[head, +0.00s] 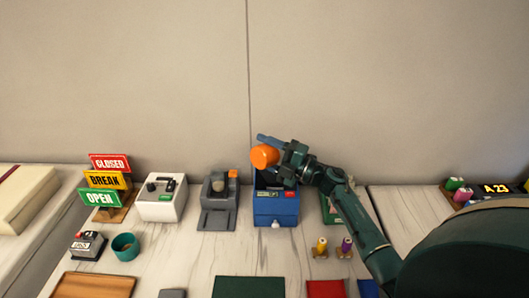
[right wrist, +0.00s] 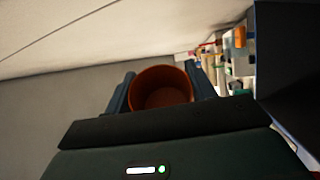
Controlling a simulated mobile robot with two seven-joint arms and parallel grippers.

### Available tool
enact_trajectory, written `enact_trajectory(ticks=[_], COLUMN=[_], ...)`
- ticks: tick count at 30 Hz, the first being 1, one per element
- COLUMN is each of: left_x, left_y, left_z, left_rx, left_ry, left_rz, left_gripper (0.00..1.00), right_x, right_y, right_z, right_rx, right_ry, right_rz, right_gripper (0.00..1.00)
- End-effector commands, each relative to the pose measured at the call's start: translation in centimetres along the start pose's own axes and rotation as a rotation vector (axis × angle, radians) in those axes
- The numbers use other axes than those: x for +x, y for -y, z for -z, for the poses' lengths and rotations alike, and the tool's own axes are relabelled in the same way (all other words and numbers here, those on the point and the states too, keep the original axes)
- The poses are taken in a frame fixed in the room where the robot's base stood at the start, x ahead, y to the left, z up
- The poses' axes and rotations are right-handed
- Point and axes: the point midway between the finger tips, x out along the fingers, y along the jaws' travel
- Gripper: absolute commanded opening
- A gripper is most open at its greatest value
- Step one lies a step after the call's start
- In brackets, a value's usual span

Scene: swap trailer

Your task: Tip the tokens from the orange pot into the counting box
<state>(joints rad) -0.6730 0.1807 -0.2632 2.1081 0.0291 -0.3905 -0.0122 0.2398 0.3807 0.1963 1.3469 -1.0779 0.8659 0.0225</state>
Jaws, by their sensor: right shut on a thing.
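The orange pot (head: 264,157) is held in the air above a blue box (head: 276,210) with small labels and a white knob on its front, which looks like the counting box. My right gripper (head: 281,153) is shut on the pot, which lies tilted on its side in the head view. In the right wrist view the pot (right wrist: 161,88) sits between the two fingers, its round mouth in sight. I make out no tokens in its dark inside. The top of the box is partly hidden by my gripper. My left gripper is not in view.
A grey device (head: 218,205) and a white box (head: 160,199) stand left of the blue box. Further left are stacked signs (head: 103,180) and a teal bowl (head: 125,246). Two small bottles (head: 333,247) stand at the right front. The wall is close behind.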

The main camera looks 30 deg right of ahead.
Motion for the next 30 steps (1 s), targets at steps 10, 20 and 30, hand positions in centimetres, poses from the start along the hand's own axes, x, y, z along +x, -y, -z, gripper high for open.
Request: enact_trajectory(ticks=[10, 20, 30], left_x=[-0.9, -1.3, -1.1], left_y=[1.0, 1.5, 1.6], left_z=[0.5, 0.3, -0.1], left_rx=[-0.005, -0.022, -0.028], left_ry=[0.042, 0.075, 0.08], left_rz=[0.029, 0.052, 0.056], left_gripper=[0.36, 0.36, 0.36], right_x=[0.6, 1.0, 1.0], right_y=[-3.2, -5.0, -4.9], right_z=[0.2, 0.3, 0.3], right_rx=[0.0, 0.0, -0.006], right_ry=[0.001, 0.0, -0.001], right_rz=[0.0, 0.0, 0.002], right_gripper=[0.33, 0.33, 0.33])
